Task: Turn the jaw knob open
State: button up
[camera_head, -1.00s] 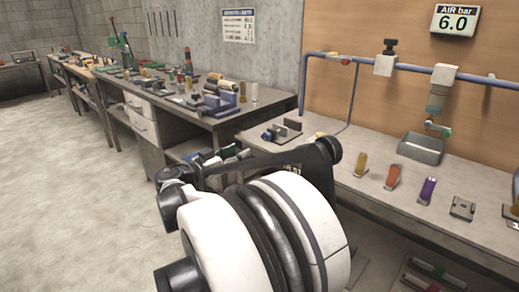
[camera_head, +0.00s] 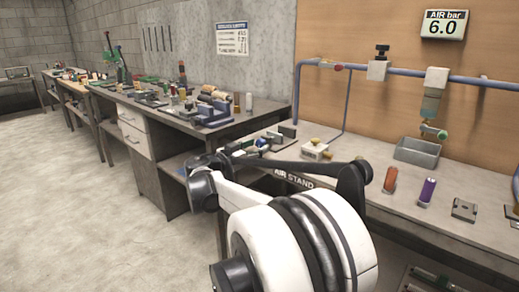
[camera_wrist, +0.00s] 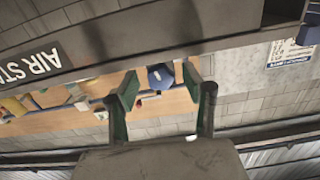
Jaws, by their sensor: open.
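A round blue knob (camera_wrist: 160,76) with a small white mark shows in the wrist view, between the two green-padded fingers of my gripper (camera_wrist: 161,88). The fingers are apart, with a gap on each side of the knob, and hold nothing. I cannot tell the depth between fingertips and knob. In the head view, a small blue part (camera_head: 262,142) sits on a low fixture with a dark upright plate (camera_head: 288,130) at the left end of the air bench. My gripper (camera_head: 238,150) is close to its left, partly hidden by my wrist.
The air bench (camera_head: 345,148) carries a white block with yellow knobs (camera_head: 316,150), an orange piece (camera_head: 390,179), a purple piece (camera_head: 427,191) and a metal tray (camera_head: 416,152). A blue air pipe (camera_head: 350,100) rises behind. A cluttered bench (camera_head: 205,127) stands to the left.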

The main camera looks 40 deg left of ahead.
jog(key=shift+w, duration=0.9)
grip_shut()
jog(key=shift+n, duration=0.8)
grip_release()
jog(key=s, duration=1.2)
jog(key=shift+a, duration=0.2)
